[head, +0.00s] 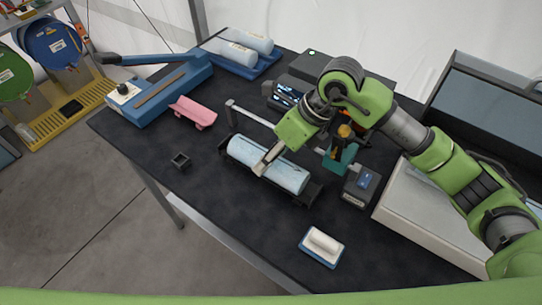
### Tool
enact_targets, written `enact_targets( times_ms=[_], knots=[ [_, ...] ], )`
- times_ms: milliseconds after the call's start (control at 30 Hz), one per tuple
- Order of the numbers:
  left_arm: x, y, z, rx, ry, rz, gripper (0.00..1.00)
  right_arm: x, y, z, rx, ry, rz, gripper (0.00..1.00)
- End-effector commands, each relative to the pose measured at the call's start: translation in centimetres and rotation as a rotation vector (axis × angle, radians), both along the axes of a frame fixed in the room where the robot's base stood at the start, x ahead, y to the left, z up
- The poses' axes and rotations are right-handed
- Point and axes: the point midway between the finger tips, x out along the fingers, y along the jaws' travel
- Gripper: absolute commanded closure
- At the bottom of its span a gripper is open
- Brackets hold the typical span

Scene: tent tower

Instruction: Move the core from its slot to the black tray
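A pale blue-white cylindrical core (290,179) lies lengthwise in a long black tray (308,198) in the middle of the dark table. My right gripper (262,169) comes down over the middle of this core, its grey fingers at or just above its surface. Whether they are open or closed on it is too small to tell. Two similar pale cylinders (250,40) lie side by side on a blue rack (264,64) at the back of the table. My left gripper is not in view.
A small black square holder (181,160) is near the front edge. A teal tool (342,158), a dark box (360,186) and a white block on a blue base (322,246) are on the right.

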Motion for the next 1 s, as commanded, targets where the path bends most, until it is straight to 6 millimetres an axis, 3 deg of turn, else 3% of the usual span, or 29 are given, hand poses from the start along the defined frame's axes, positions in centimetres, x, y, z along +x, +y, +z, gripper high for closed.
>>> enact_targets(
  times_ms=[33, 67, 133, 567, 1000],
  knots=[
    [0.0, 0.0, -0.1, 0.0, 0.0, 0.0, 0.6, 0.1, 0.1, 0.1, 0.003, -0.003, 0.0, 0.96],
    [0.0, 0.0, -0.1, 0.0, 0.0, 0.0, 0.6, 0.0, 0.1, 0.1, 0.003, -0.003, 0.0, 0.56],
    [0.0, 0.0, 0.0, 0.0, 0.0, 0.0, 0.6, 0.0, 0.0, 0.1, 0.002, -0.002, 0.0, 0.39],
    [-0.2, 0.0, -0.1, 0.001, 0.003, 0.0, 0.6, 0.0, -0.3, 0.5, -0.001, -0.001, 0.0, 0.39],
    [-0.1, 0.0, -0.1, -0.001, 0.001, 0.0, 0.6, -0.2, -4.1, 8.1, 0.001, -0.005, -0.002, 0.39]
  ],
)
